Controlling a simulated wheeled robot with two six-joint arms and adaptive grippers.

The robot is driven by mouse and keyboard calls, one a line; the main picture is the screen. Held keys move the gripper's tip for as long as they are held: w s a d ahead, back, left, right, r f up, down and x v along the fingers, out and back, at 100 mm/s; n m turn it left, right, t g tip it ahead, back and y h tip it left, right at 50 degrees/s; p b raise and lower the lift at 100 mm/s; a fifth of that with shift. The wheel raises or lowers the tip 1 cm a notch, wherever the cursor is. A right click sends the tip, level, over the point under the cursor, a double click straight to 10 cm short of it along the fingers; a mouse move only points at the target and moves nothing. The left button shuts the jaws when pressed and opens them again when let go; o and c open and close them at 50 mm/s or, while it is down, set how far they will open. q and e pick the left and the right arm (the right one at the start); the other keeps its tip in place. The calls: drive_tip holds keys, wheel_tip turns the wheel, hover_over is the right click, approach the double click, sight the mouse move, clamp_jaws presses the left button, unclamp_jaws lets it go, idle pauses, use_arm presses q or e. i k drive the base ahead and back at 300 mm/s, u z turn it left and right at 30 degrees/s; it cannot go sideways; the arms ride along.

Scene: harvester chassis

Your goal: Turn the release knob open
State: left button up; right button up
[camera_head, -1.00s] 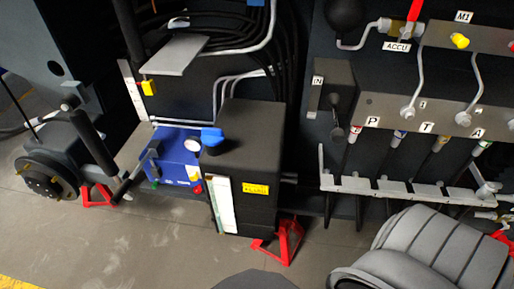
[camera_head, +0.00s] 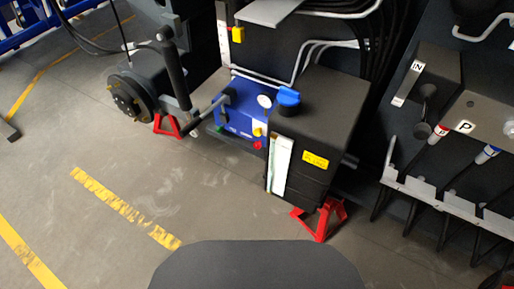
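A blue hydraulic unit (camera_head: 235,112) stands left of a black tank, in the middle of the view. It carries a round white gauge (camera_head: 264,101). Small coloured knobs sit on its front: a yellow one (camera_head: 257,132), a red one (camera_head: 258,145) and a green one (camera_head: 219,129). None is labelled legibly, so I cannot tell which is the release knob or how far it is turned. A black lever handle (camera_head: 207,108) reaches to the unit's left side. Neither of my grippers is in view.
The black tank (camera_head: 318,115) has a blue cap (camera_head: 288,97) and rests near a red stand (camera_head: 320,218). A wheel hub (camera_head: 128,100) is at left, a valve panel (camera_head: 475,118) at right. Open floor (camera_head: 200,205) with yellow lines lies in front.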

sight(257, 145)
drive_tip(key=z, duration=0.4)
drive_tip(key=i, duration=0.95)
drive_tip(key=u, duration=0.1)
